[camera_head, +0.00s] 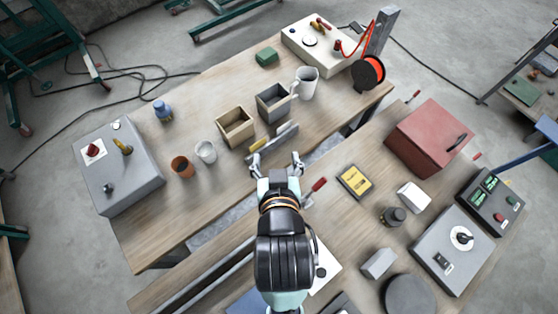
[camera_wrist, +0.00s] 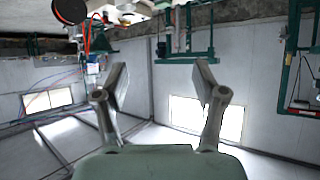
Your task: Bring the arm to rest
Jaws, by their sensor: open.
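My gripper (camera_head: 277,162) is in the middle of the head view, above the gap between the two wooden benches. Its two fingers stand apart with nothing between them. In the wrist view my gripper (camera_wrist: 160,88) is also open and empty, with the room's walls and windows behind it. My black and pale green arm reaches up from the bottom of the head view and hides part of the near bench.
Just beyond the fingers lie a yellow-handled tool (camera_head: 265,140) and a grey block (camera_head: 287,135). Two open boxes, wooden (camera_head: 235,127) and grey (camera_head: 273,103), stand behind. A red-handled tool (camera_head: 316,187) and a yellow-labelled box (camera_head: 354,182) lie to the right.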

